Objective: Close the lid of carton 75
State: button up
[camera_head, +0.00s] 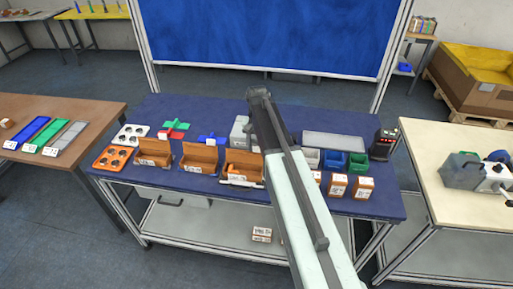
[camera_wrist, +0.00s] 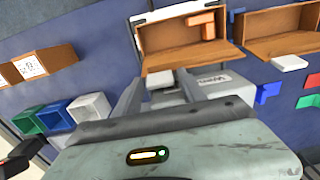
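Three brown cartons with raised lids stand in a row on the blue table: a left carton (camera_head: 153,161), a middle one (camera_head: 197,168) and a right one (camera_head: 241,171). I cannot read their labels, so I cannot tell which is carton 75. The right carton shows in the wrist view (camera_wrist: 165,38), with its lid swung open toward my gripper and an orange piece inside. Another open carton (camera_wrist: 275,22) is beside it. My gripper (camera_wrist: 160,85) is open, its two fingers apart near that lid's edge. In the head view my arm hides the gripper.
Grey, blue (camera_head: 334,160) and green (camera_head: 357,162) bins and several closed cartons (camera_head: 338,186) stand to the right. A dark device with red lights (camera_head: 384,143) is at the right edge. Red, green and blue pieces and an orange tray (camera_head: 113,157) are at the left.

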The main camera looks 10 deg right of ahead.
grip_shut()
jog(key=shift+a, duration=0.1)
dwell(1.1)
